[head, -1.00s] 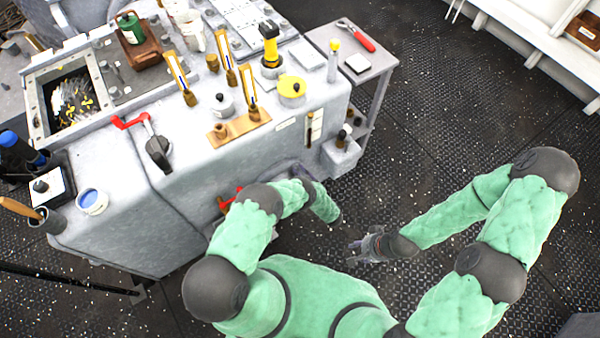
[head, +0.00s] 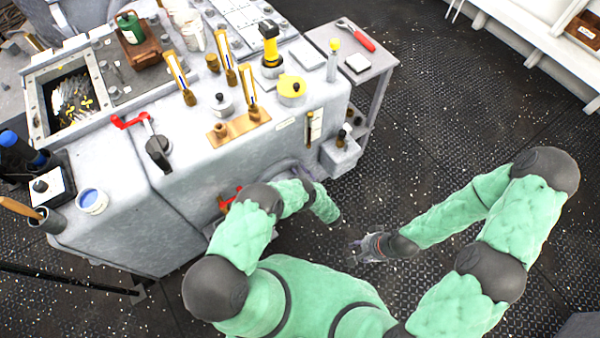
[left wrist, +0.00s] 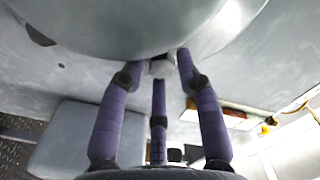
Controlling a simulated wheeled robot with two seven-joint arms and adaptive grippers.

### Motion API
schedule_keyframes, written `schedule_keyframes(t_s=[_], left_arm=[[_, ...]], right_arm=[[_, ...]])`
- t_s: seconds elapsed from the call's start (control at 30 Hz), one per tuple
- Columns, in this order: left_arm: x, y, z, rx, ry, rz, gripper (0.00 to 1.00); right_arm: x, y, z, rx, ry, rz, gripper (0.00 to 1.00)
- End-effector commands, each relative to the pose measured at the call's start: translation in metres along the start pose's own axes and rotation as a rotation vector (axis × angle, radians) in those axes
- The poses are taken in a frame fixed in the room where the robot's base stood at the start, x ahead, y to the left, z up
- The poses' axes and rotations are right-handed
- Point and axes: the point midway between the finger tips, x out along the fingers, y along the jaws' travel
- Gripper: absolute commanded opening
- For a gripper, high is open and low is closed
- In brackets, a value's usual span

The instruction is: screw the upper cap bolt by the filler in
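In the left wrist view a pale hex bolt head (left wrist: 160,67) shows at the lower rim of a large, pale, rounded metal body (left wrist: 140,25). My left gripper (left wrist: 160,62) has its purple fingers around this head, one finger on each side and one below. Narrow gaps seem to show at the sides; I cannot tell whether the fingers press on it. How far the bolt sits in is hidden. In the head view my left arm hides the bolt. My right gripper (head: 364,250) hangs over the floor, apart from the machine, with nothing visible in it.
The grey machine (head: 200,195) carries levers, a yellow-topped pot (head: 291,89) and a red-handled crank (head: 133,121). A side table (head: 376,64) holds a red-handled tool (head: 357,38). The dark deck (head: 440,130) to the right is clear.

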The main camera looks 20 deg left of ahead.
Motion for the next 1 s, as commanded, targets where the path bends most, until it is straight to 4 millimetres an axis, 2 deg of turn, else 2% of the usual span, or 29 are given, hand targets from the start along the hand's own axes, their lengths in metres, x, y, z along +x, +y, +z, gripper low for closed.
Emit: schedule_keyframes(t_s=[0.27,0.37,0.8,1.0], left_arm=[[-0.005,0.000,-0.002,-0.002,0.002,-0.001,0.34],[-0.018,0.000,-0.002,-0.002,0.004,0.000,0.34],[-0.100,0.001,-0.001,-0.001,0.004,0.002,0.34],[-0.117,0.001,-0.001,-0.002,0.003,0.000,0.34]], right_arm=[[0.000,0.000,0.000,0.000,0.000,0.000,0.40],[0.000,0.000,0.000,0.000,0.000,0.000,0.40],[0.000,0.000,0.000,0.000,0.000,0.000,0.40],[0.000,0.000,0.000,0.000,0.000,0.000,0.40]])
